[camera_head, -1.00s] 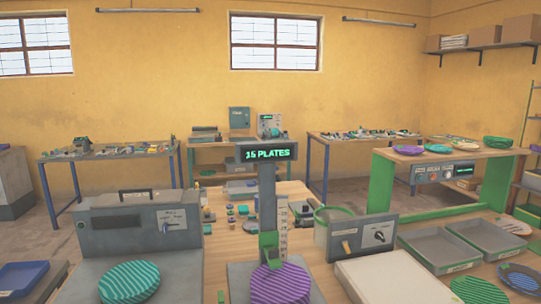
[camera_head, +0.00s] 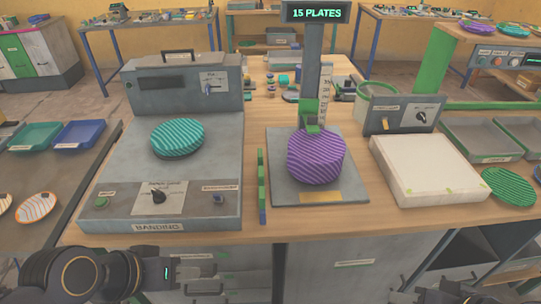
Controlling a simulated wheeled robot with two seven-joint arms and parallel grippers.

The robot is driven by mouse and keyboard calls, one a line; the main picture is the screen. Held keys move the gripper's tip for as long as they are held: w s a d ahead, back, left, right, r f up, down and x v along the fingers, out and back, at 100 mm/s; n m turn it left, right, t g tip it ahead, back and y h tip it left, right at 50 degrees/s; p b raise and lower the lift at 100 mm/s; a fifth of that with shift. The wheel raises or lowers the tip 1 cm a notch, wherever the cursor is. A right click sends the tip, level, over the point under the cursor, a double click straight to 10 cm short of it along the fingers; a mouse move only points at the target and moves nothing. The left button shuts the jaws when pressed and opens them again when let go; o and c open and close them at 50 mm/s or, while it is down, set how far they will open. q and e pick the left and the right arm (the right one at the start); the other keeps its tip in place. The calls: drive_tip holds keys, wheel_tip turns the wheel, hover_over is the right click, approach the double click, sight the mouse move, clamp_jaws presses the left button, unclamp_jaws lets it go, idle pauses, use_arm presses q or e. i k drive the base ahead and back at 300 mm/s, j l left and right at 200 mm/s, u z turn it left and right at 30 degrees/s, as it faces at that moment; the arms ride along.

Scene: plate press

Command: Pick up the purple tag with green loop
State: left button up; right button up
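I cannot make out a purple tag with a green loop for certain. A narrow green strip with a blue-purple lower end (camera_head: 262,190) is at the bench's front edge, between the banding machine and the plate stack; its details are too small to tell. My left gripper (camera_head: 205,268) is low at the front, below the bench top and left of that strip; its finger gap is unclear. Dark parts of my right arm show at the bottom edge, right of centre; its fingers are not clear.
The banding machine (camera_head: 120,195) carries a teal striped plate (camera_head: 177,138). A purple striped plate stack (camera_head: 315,158) stands under the "15 PLATES" display (camera_head: 314,12). A white slab (camera_head: 430,170) and grey trays (camera_head: 475,142) lie to the right. Bare wood shows along the front edge.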

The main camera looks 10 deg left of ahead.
sight(260, 168)
drive_tip(key=l+u, duration=0.1)
drive_tip(key=u, duration=0.25)
drive_tip(key=l+u, duration=0.15)
drive_tip(key=u, duration=0.2)
drive_tip(key=l+u, duration=0.1)
drive_tip(key=u, duration=0.25)
drive_tip(key=k+l+u, duration=0.25)
drive_tip(key=l, duration=0.2)
drive_tip(key=k+l+u, duration=0.1)
drive_tip(key=l+u, duration=0.2)
drive_tip(key=l, duration=0.15)
drive_tip(key=k+l+u, duration=0.25)
drive_tip(key=l, duration=0.15)
drive_tip(key=k+l, duration=0.2)
drive_tip(key=l, duration=0.15)
drive_tip(key=k+l, duration=0.25)
drive_tip(key=i+l+u, duration=0.05)
drive_tip(key=l, duration=0.05)
